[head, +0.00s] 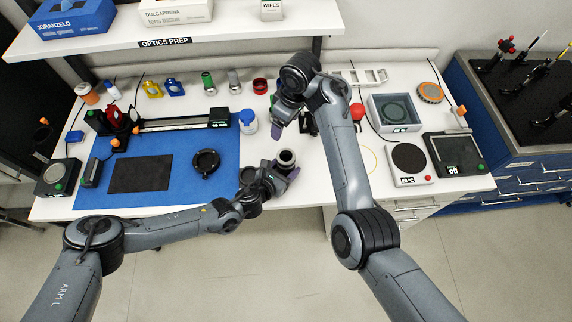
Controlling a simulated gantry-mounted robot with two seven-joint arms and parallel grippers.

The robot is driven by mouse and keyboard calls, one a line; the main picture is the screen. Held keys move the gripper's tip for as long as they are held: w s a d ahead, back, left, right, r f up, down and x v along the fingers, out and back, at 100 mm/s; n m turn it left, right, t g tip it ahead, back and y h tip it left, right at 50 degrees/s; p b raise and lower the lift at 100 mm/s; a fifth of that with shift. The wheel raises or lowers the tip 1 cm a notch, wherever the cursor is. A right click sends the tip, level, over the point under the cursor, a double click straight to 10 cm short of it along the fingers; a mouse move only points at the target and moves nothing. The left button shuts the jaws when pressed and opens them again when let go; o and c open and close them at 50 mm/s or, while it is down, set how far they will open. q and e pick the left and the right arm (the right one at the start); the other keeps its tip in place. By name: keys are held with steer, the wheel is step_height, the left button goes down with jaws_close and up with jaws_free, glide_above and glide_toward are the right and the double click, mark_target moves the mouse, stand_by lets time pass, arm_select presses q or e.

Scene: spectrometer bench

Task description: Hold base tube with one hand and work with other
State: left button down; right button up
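The tube's lower part is hidden by the fingers. My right gripper (277,134) points down above the bench, behind and slightly left of the tube, apart from it. Its fingers overlap from this angle, so I cannot tell its opening or whether it holds anything.
A blue mat (222,190) bears a black ring (206,161), a dark pad (140,174) and a rail (185,120). Small parts line the back under a shelf (215,35). A hotplate (408,160) and black device (455,154) stand right.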

mark_target(286, 156)
steer(key=n, duration=0.4)
steer(key=s+f+n+h, duration=0.1)
steer(key=n, duration=0.2)
steer(key=s+f+n, duration=0.1)
steer(key=n, duration=0.3)
steer(key=shift+s+d+n, duration=0.2)
steer(key=shift+d+n, duration=0.05)
steer(key=shift+n, duration=0.05)
steer(key=n, duration=0.1)
steer(key=s+n, duration=0.1)
steer(key=n, duration=0.1)
steer(key=s+f+n+h, duration=0.1)
steer(key=n, duration=0.1)
steer(key=shift+s+a+g, duration=0.1)
steer(key=shift+a+g, duration=0.1)
steer(key=shift+g, duration=0.2)
steer(key=shift+f, duration=0.1)
steer(key=shift+f, duration=3.85)
